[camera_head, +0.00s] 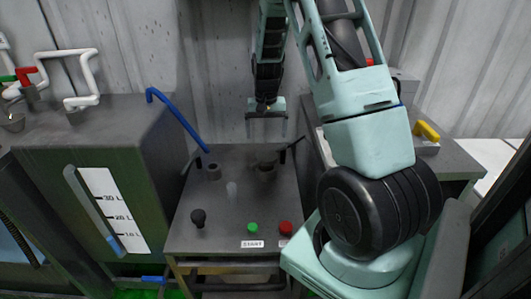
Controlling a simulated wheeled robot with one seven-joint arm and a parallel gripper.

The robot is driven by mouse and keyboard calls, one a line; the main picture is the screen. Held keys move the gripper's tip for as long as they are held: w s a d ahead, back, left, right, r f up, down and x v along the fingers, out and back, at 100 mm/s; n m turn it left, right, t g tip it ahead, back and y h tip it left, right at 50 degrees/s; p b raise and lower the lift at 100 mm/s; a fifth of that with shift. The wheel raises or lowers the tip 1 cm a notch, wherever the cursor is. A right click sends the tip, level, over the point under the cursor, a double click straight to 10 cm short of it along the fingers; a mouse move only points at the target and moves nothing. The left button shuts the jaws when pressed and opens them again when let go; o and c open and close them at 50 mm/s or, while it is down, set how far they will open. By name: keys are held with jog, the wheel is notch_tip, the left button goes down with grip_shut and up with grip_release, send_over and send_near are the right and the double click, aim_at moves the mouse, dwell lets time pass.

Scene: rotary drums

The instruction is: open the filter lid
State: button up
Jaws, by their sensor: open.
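My gripper (266,125) hangs from the arm near the back wall, with its fingers spread apart and nothing seen between them. It appears above the rear of a dark grey metal table (227,215). Below it in the picture, a small dark round fitting (267,164) stands on the table, with a short black handle (292,147) to its right. Another short round collar (213,172) stands to the left. I cannot tell for sure which part is the filter lid. The gripper looks apart from these fittings.
A black knob (198,217), green button (252,228) and red button (286,228) line the table's front. A yellow handle (427,131) stands at right. My arm hides much of the right side.

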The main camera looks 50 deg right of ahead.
aim_at(273, 158)
notch_tip(273, 158, down, 9)
jog(key=shift+r, duration=0.1)
dwell(0.3)
jog(key=c, duration=1.4)
jog(key=shift+s+d+n, duration=0.2)
jog(key=shift+s+n, duration=1.15)
jog(key=shift+n, duration=0.15)
jog(key=shift+s+d+n+p, duration=0.25)
jog(key=shift+s+d+n, duration=0.15)
jog(key=shift+s+n, duration=0.5)
jog(key=shift+s+d+n+p, duration=0.3)
jog(key=shift+s+d+n, duration=0.2)
jog(key=shift+n, duration=0.6)
jog(key=shift+s+d+n+p, duration=0.25)
jog(key=shift+s+d+n, duration=0.1)
jog(key=shift+s+n, duration=0.55)
jog(key=shift+w, duration=0.1)
jog(key=o, duration=1.4)
